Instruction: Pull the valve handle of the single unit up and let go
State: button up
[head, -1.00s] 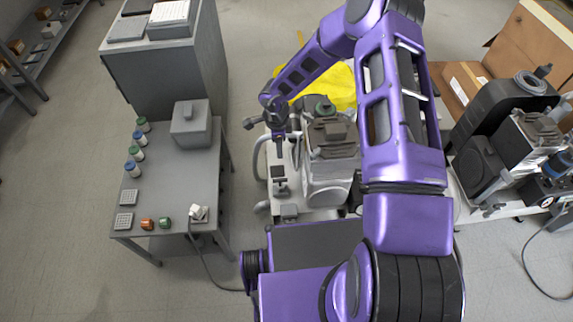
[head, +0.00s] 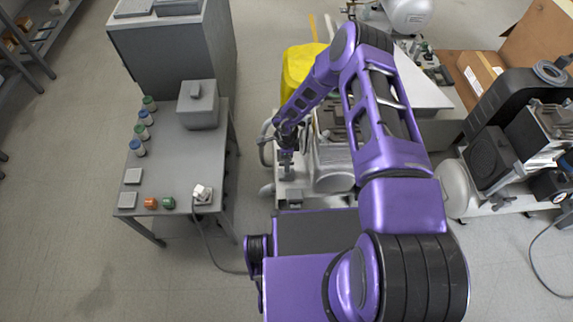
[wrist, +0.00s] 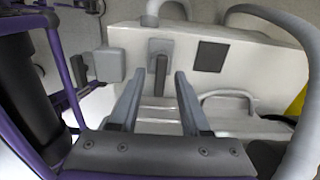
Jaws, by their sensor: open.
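The single unit (head: 333,168) stands in the middle of the head view, mostly behind my arm. In the wrist view its pale panel (wrist: 255,75) carries a light grey mount (wrist: 160,46) with a dark grey valve handle (wrist: 161,75). The handle points from the mount toward my gripper. My gripper (wrist: 159,84) is open, with one finger on each side of the handle's lower end. Gaps show on both sides, and I cannot tell the depth between fingertips and handle. In the head view my gripper (head: 286,166) hides the handle.
A dark square plate (wrist: 210,56) sits right of the handle, a grey box (wrist: 108,65) left. A hose (wrist: 285,30) curves at the right. A grey table (head: 185,165) with jars stands left; another compressor unit (head: 490,160) stands right. Floor between is open.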

jog(key=shift+f, duration=1)
grip_shut()
dwell(0.8)
